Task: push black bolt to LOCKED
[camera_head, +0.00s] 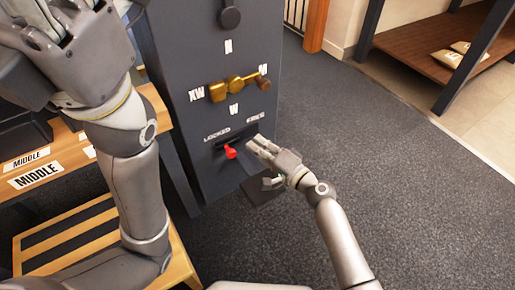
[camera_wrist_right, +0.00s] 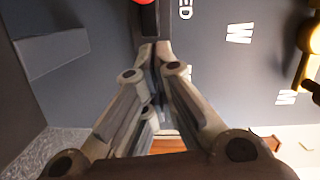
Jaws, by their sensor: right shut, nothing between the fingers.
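The dark post carries a black bolt (camera_head: 234,142) in a slot, with a red knob (camera_head: 231,152) sticking out below the lettering. The label LOCKED (camera_head: 217,134) is on the left and FREE (camera_head: 255,118) on the right. The knob sits nearer the LOCKED side. My right gripper (camera_head: 253,143) is shut and empty, just right of the knob. In the right wrist view its closed fingertips (camera_wrist_right: 155,46) are close to the black bolt piece (camera_wrist_right: 149,20); contact is unclear. The red knob (camera_wrist_right: 145,2) is cut by the top edge. My left gripper (camera_head: 65,35) is partly out of frame.
Above the bolt, a brass lever (camera_head: 236,84) stands among the size letters, and a black round knob (camera_head: 229,17) is higher up. A wooden stand with MIDDLE labels (camera_head: 36,174) is at left. The carpet (camera_head: 400,200) on the right is clear.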

